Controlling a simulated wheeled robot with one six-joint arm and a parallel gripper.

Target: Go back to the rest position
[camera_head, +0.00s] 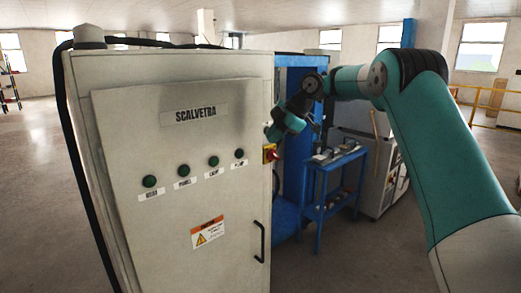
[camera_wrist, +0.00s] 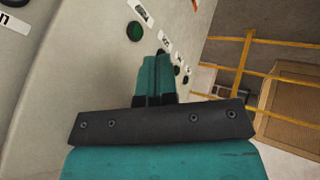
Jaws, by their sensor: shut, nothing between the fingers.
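My gripper (camera_wrist: 155,62) is shut and empty, its teal fingers together in the middle of the wrist view. In the head view my teal arm reaches in from the right and bends down, with its end near the right edge of the grey cabinet (camera_head: 130,250). The gripper's fingertips are hard to make out there. A red-and-yellow switch (camera_head: 270,153) sits on the cabinet's edge just below my arm's end. In the wrist view the cabinet face fills the left, with a green button (camera_wrist: 134,31) near the fingers; I see no clear contact.
The cabinet front has several green buttons (camera_head: 214,161), a warning label (camera_head: 207,232) and a black handle (camera_head: 259,241). A blue workbench (camera_head: 318,200) stands behind, right of the cabinet. Yellow railing (camera_head: 487,107) is at the far right.

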